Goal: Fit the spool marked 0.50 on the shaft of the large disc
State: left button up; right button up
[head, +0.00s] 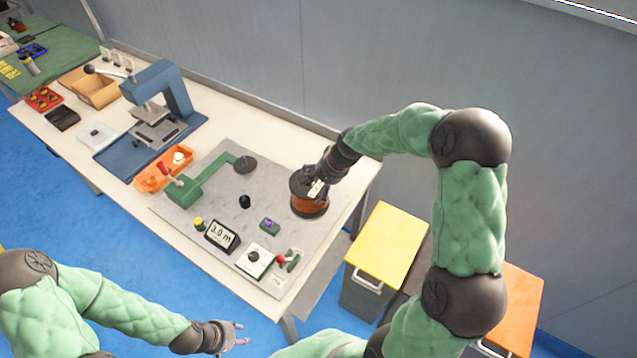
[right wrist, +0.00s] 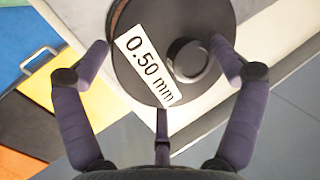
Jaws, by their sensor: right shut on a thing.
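The spool marked 0.50 (head: 311,204) has a black flange and copper-coloured wire and is at the right end of the grey board. In the right wrist view the black flange (right wrist: 157,78) carries a white "0.50 mm" label beside a round hub. My right gripper (head: 318,186) is shut on the spool, one finger at each side of its rim. The large disc and its shaft cannot be made out; they may be hidden under the spool. I cannot tell whether the spool touches the board. My left gripper (head: 241,333) is open and empty, off the table's front side.
The grey board (head: 205,221) bears a green arm with a dark round pad (head: 245,163), a black knob (head: 245,201), a "3.0 m" display (head: 221,235) and a dial box (head: 254,261). A blue press (head: 165,88) stands left. Yellow-topped (head: 388,236) and orange-topped cabinets stand right.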

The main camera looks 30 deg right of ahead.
jog(key=shift+w+d+f+b, duration=0.1)
jog(key=shift+w+f+b, duration=0.05)
jog(key=shift+f+b, duration=0.45)
jog(key=o, duration=1.3)
jog(key=shift+o, duration=0.2)
jog(key=shift+s+f, duration=0.25)
jog(key=shift+f, duration=0.05)
jog(key=v, duration=1.2)
jog(key=shift+r, duration=0.25)
jog(key=shift+w, duration=0.15)
